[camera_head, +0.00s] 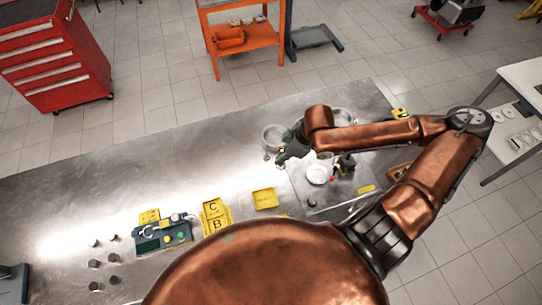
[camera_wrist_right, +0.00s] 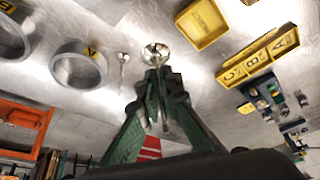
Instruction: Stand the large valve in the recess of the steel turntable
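My right gripper (camera_head: 290,152) is low over the bench, beside the front of a metal ring. In the right wrist view its green fingers (camera_wrist_right: 158,80) are closed around a valve, with the shiny round head (camera_wrist_right: 155,51) beyond the fingertips and the thin stem between the fingers. I take this to be the large valve. A smaller valve-like piece (camera_wrist_right: 122,60) is apart from the gripper. A pale round disc (camera_head: 317,174), possibly the steel turntable, is right of the gripper; its recess cannot be made out. My left gripper is out of view.
Two metal rings (camera_head: 272,136) (camera_head: 341,116) stand at the back of the steel bench (camera_head: 100,190). A yellow tray (camera_head: 265,198), lettered yellow bins (camera_head: 215,214) and several small cylinders (camera_head: 114,258) lie left of the gripper. The bench's left rear is clear.

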